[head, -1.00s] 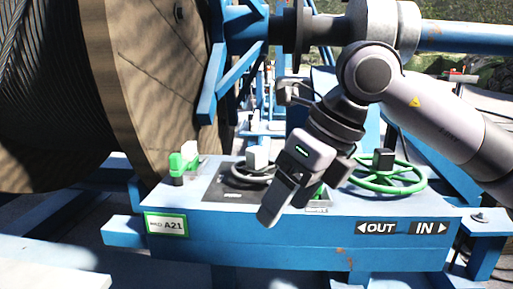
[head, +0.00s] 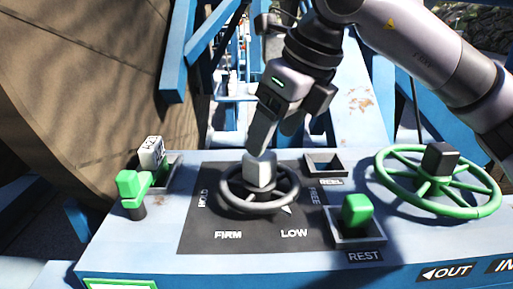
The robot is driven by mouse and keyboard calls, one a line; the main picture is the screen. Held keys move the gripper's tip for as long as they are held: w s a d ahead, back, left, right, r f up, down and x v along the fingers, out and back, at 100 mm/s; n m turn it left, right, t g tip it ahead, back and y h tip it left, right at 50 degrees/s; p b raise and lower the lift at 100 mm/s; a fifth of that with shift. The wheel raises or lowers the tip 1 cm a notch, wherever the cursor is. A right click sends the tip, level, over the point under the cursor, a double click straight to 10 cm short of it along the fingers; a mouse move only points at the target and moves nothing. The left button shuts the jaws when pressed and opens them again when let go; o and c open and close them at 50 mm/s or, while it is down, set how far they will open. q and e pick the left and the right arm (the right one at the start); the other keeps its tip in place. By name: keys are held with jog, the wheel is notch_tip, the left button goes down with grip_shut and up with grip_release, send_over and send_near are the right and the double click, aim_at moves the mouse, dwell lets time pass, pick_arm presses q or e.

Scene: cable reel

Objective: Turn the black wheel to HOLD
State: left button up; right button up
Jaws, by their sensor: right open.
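The black wheel (head: 232,206) lies flat on a dark panel (head: 205,238) on the blue console. A pale grey block-shaped knob (head: 260,172) stands up from it. The panel reads HOLD on the left, FIRM and LOW along the front and FREE on the right. A small white pointer mark (head: 286,211) shows at the wheel's right front, near LOW and FREE. My right gripper (head: 272,142) is open and points down at the knob from behind. A fingertip overlaps the knob's top in the picture; I cannot tell if they touch. My left gripper is out of view.
A green-rimmed wheel (head: 462,209) with a black knob stands to the right. A green block (head: 357,210) sits in the REST socket; an empty socket (head: 325,165) is behind it. A green-handled lever (head: 130,184) stands left, beside the big wooden reel (head: 70,95).

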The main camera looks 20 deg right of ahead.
aim_at(265, 155)
jog(key=x, duration=0.6)
jog(key=shift+a+f+p, duration=0.1)
jog(key=shift+f+p, duration=0.2)
jog(key=shift+p, duration=0.05)
grip_shut()
